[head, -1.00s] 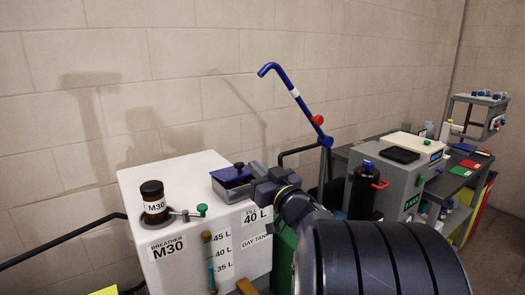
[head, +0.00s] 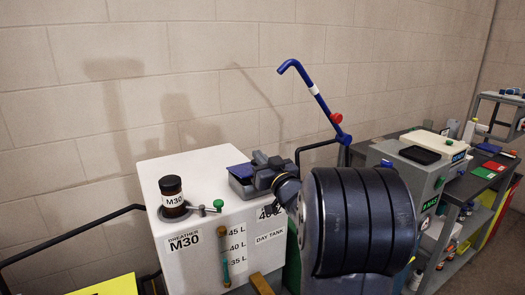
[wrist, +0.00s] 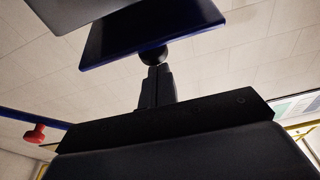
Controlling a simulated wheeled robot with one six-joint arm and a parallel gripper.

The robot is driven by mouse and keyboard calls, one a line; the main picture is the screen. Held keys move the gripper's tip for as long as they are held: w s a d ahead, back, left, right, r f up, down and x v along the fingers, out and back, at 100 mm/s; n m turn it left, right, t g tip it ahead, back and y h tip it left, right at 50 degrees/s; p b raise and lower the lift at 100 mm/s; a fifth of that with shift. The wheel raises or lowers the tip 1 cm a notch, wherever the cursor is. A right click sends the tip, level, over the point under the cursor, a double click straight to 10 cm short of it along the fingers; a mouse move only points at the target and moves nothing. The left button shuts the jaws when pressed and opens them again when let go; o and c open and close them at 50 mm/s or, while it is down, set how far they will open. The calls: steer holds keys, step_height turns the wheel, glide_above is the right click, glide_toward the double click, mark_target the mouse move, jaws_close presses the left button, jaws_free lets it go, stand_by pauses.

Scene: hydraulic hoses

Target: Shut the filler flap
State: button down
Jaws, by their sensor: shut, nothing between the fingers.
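The filler box with its flap stands on top of the white day tank (head: 190,160), near its right rear. In the head view the blue flap (head: 239,170) shows above a grey rim. In the wrist view the flap is a dark blue panel (wrist: 150,35), with a round black knob (wrist: 151,56) at its near edge. My gripper (head: 262,168) is at the right side of the box and partly hides it. In the wrist view its fingers (wrist: 157,72) are together, empty, right at the knob; I cannot tell whether they touch. The flap's exact angle is unclear.
A brown M30 breather jar (head: 172,195) and a green-handled valve (head: 218,204) are on the tank's left. A blue pump lever (head: 312,90) with a red knob rises behind my arm. A grey bench with equipment (head: 440,165) is to the right.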

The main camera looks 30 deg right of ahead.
steer(key=shift+s+f, duration=0.1)
steer(key=shift+f, duration=0.2)
steer(key=shift+f, duration=0.1)
steer(key=shift+f+b, duration=0.45)
steer(key=shift+b, duration=0.75)
steer(key=f+t+b, duration=0.1)
steer(key=b, duration=0.2)
steer(key=s+t+b, duration=0.1)
steer(key=b, duration=0.2)
steer(key=shift+f+b, duration=0.3)
steer(key=shift+f, duration=0.05)
steer(key=shift+f+b, duration=0.1)
steer(key=shift+b, duration=0.65)
steer(key=shift+t, duration=0.3)
steer(key=shift+s+r, duration=0.1)
steer(key=shift+r, duration=0.1)
